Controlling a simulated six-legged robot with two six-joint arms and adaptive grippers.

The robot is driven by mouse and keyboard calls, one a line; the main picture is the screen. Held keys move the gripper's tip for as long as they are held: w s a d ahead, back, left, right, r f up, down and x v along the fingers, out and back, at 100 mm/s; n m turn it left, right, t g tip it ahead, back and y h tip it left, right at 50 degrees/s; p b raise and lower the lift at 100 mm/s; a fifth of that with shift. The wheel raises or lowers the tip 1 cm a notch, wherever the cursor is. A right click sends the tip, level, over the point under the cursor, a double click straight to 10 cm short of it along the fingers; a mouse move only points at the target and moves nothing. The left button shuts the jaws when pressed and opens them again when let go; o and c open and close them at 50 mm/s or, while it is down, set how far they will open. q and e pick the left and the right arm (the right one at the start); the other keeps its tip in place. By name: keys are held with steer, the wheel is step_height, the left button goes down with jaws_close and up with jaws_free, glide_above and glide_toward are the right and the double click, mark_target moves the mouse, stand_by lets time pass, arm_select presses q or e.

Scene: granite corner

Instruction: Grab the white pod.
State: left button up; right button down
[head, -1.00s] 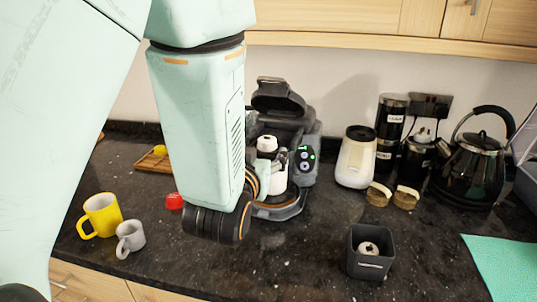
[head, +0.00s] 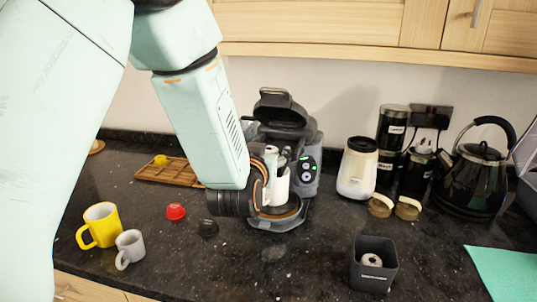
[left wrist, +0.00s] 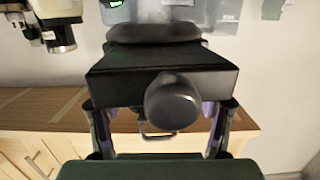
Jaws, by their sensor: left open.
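A small white round thing with a grey centre (head: 372,260), the one pod-like white item I can make out, lies in a dark square bin (head: 361,285) at the front right. My left gripper (head: 285,158) is open, in front of the coffee machine (head: 305,150), far left of the bin. It is partly hidden behind my own wrist. In the left wrist view, which looks upside down, the two finger linkages of the gripper (left wrist: 160,115) stand apart. A dark block with a round knob (left wrist: 172,101), seemingly the machine's raised lid, shows between them. My right gripper is not seen.
A red pod (head: 175,211) and a black pod (head: 208,228) lie on the counter. A yellow pod (head: 160,159) is on a wooden tray (head: 180,172). Mugs (head: 101,225) stand front left. A white canister (head: 357,168) and kettle (head: 478,170) stand back right.

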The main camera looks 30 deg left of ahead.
arm_select(q)
steer(key=shift+d, duration=0.1)
steer(key=shift+d, duration=0.1)
steer(key=shift+c, duration=0.5)
steer(key=shift+a, duration=0.2)
steer(key=c, duration=0.6)
steer(key=shift+d, duration=0.15)
steer(key=shift+c, duration=1.4)
steer(key=shift+w+r, duration=0.1)
steer(key=shift+r, duration=0.05)
